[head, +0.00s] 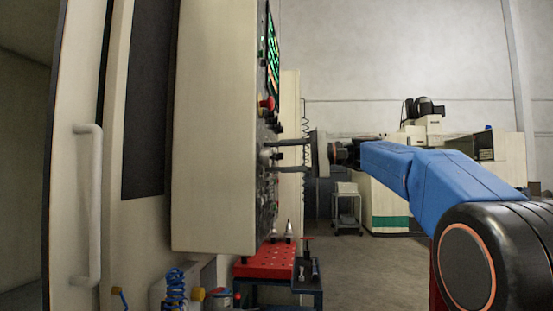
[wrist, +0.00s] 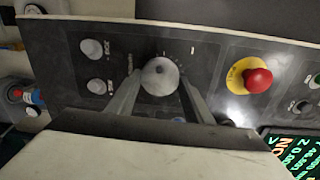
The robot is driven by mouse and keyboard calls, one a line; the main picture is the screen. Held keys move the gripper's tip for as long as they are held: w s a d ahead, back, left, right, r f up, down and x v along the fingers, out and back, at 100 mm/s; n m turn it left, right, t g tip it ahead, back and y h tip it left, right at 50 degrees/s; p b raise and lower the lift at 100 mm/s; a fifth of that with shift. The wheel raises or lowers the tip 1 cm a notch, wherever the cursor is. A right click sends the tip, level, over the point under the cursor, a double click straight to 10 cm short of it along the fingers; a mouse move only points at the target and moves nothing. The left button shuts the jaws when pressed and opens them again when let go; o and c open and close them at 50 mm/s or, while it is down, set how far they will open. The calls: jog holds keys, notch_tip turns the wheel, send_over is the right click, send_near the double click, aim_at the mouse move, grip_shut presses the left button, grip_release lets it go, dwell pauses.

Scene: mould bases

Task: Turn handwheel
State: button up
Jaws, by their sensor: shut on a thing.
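The handwheel is a round grey knob (wrist: 160,77) on the dark control panel (wrist: 210,60) in the wrist view. My gripper (wrist: 158,88) has one finger on each side of the knob and is shut on it. In the head view my gripper (head: 272,148) reaches in from the right to the panel's face, its fingers near level. The panel is edge-on there, so the knob (head: 265,154) shows only as a small shape at the fingertips.
A red emergency button (wrist: 257,80) on a yellow ring sits right of the knob, with a screen (wrist: 290,150) below it. Smaller knobs (wrist: 93,49) are to the left. A red-topped cart (head: 265,262) stands below the panel. Open floor (head: 370,265) lies to the right.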

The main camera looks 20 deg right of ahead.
jog(key=n, duration=1)
jog(key=shift+s+t, duration=0.15)
jog(key=shift+t, duration=0.15)
dwell(0.5)
jog(key=o, duration=1)
jog(key=shift+r, duration=0.1)
jog(key=shift+o, duration=0.2)
jog(key=v, duration=1.7)
jog(key=shift+d, duration=0.2)
jog(key=shift+s, duration=0.1)
